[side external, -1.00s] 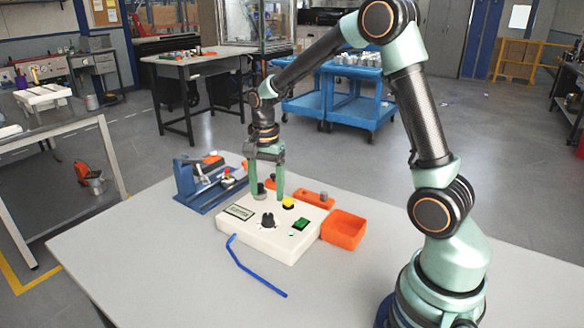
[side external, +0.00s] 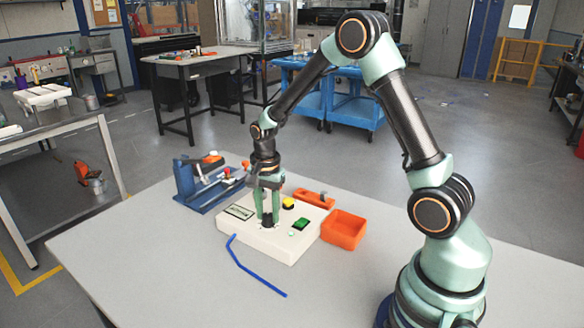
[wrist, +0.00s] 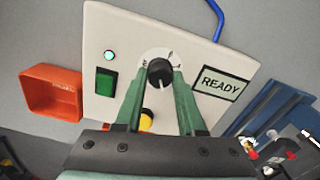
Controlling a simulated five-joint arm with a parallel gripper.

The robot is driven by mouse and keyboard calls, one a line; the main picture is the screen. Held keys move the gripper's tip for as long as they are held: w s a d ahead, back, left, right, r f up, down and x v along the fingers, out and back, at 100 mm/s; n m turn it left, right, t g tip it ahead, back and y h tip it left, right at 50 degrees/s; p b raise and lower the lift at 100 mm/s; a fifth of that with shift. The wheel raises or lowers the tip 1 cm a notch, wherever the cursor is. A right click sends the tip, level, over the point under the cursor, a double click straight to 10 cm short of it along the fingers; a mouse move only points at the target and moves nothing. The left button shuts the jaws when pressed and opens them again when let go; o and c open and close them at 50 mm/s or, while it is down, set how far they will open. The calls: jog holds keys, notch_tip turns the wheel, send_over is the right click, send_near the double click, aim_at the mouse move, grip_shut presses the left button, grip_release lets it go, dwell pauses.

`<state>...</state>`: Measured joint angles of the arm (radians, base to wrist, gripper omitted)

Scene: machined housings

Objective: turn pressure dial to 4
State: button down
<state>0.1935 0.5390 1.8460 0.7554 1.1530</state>
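The pressure dial (wrist: 160,73) is a black round knob with a pale pointer line on a white scale plate, set on the cream control box (wrist: 122,30). In the wrist view the pointer line points toward the bottom of the picture; the scale's numbers are too small to read. My gripper (wrist: 160,74) points down at the box, one green finger on each side of the dial and seemingly touching it. In the side view my gripper (side external: 268,216) stands over the dial (side external: 267,222), its fingers hiding part of it.
The box carries a READY display (wrist: 221,84), a green switch (wrist: 104,84), a lit indicator (wrist: 109,56) and a yellow button (wrist: 146,122). Around it are an orange bin (side external: 344,230), a blue bent rod (side external: 255,270) and a blue fixture (side external: 190,190).

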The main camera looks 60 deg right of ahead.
jog(key=shift+n, duration=0.4)
jog(key=n, duration=0.3)
jog(key=shift+n, duration=0.4)
jog(key=n, duration=0.4)
jog(key=shift+n, duration=0.3)
jog(key=n, duration=0.4)
jog(key=shift+n, duration=2.2)
jog(key=c, duration=0.5)
grip_release()
